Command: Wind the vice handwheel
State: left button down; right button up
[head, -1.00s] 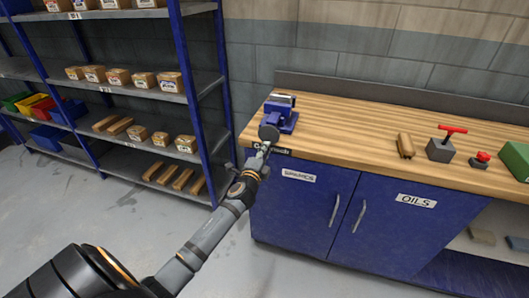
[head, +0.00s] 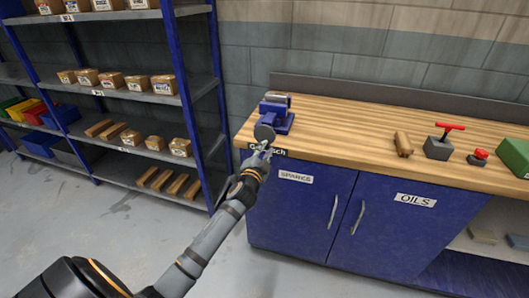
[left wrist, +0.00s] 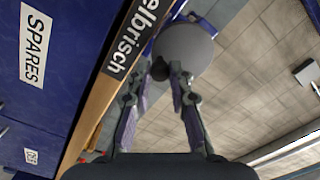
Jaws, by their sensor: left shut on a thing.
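The blue vice (head: 280,118) stands at the left front corner of the wooden bench. Its grey round handwheel (head: 264,133) faces out over the front edge. It also shows as a grey disc (left wrist: 190,47) in the left wrist view, with a dark knob (left wrist: 160,69) at its near side. My left gripper (head: 263,151) is at the lower part of the handwheel, in front of the bench edge. In the left wrist view its fingers (left wrist: 167,76) are closed in on the knob, which they partly hide. My right gripper is not in view.
The bench top (head: 340,130) is clear right of the vice up to a wooden piece (head: 403,144), a grey block with a red T-handle (head: 439,147) and a red knob (head: 479,156). Blue cupboard doors (head: 300,215) lie below. A shelf rack (head: 180,100) stands left.

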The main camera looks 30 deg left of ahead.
pick_arm(q)
jog(key=shift+d+r+n+b, duration=0.1)
jog(key=shift+d+n+b, duration=0.05)
jog(key=shift+n+b, duration=0.65)
jog(key=shift+w+d+r+n, duration=0.1)
jog(key=shift+r+n, duration=0.05)
jog(key=shift+n, duration=0.55)
jog(key=shift+r, duration=0.2)
jog(key=shift+d+n+b, duration=0.1)
jog(key=shift+n+b, duration=0.35)
jog(key=shift+n, duration=0.55)
jog(key=shift+r+n, duration=0.25)
jog(key=shift+n, duration=0.35)
jog(key=shift+r+n, duration=0.15)
jog(key=shift+n, duration=0.15)
